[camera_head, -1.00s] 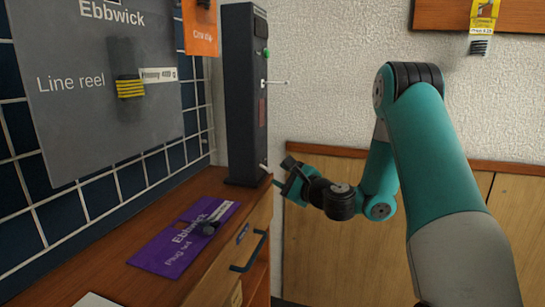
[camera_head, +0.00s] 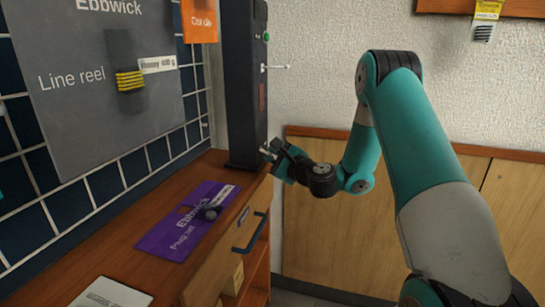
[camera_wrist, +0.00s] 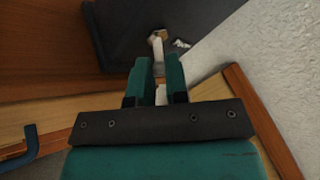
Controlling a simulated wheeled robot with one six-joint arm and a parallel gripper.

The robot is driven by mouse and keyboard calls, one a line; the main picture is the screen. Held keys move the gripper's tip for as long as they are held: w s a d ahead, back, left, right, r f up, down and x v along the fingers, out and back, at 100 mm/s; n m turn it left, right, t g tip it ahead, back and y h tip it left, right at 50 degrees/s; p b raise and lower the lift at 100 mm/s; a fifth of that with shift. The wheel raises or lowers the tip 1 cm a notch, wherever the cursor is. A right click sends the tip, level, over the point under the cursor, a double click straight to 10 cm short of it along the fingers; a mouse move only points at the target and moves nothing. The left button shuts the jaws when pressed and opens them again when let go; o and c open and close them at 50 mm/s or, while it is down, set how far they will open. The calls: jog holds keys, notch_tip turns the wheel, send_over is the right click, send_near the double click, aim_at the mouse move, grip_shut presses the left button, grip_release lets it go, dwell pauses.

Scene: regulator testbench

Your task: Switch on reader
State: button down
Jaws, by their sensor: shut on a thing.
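A tall dark tower (camera_head: 240,95), probably the reader, stands on the end of the wooden bench. Its narrow face has a green button (camera_head: 266,36), a thin pale lever (camera_head: 277,67) sticking out to the right, and a dull red panel (camera_head: 262,97). My gripper (camera_head: 269,152) is at the low end of this face. In the wrist view my gripper (camera_wrist: 159,68) has its teal fingers close together around a white lever (camera_wrist: 158,48) on a brass-coloured mount at the tower. The fingers hide part of the lever, and its switch position cannot be told.
A purple card (camera_head: 185,228) with a small dark part lies on the bench top (camera_head: 135,250). A drawer handle (camera_head: 250,232) juts from the bench front below my gripper. A grey board (camera_head: 60,130) hangs on the tiled wall. A white textured wall (camera_head: 320,60) is at right.

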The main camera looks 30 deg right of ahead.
jog(key=shift+r+p, duration=0.2)
jog(key=shift+p, duration=0.25)
notch_tip(320, 180, up, 2)
jog(key=n+g+p, duration=0.1)
jog(key=p, duration=0.7)
jog(key=shift+g+h+p, duration=0.3)
jog(key=shift+g+p, duration=0.1)
jog(key=r+n+g+p, duration=0.1)
jog(key=p, duration=0.6)
jog(key=shift+g, duration=0.4)
jog(key=n+g+h+p, duration=0.1)
jog(key=g+p, duration=0.1)
jog(key=p, duration=0.4)
jog(key=g+h+p, duration=0.1)
jog(key=g+p, duration=0.1)
jog(key=p, duration=0.4)
jog(key=shift+w+a+r+n, duration=0.2)
jog(key=shift+n, duration=0.2)
jog(key=shift+p, duration=0.4)
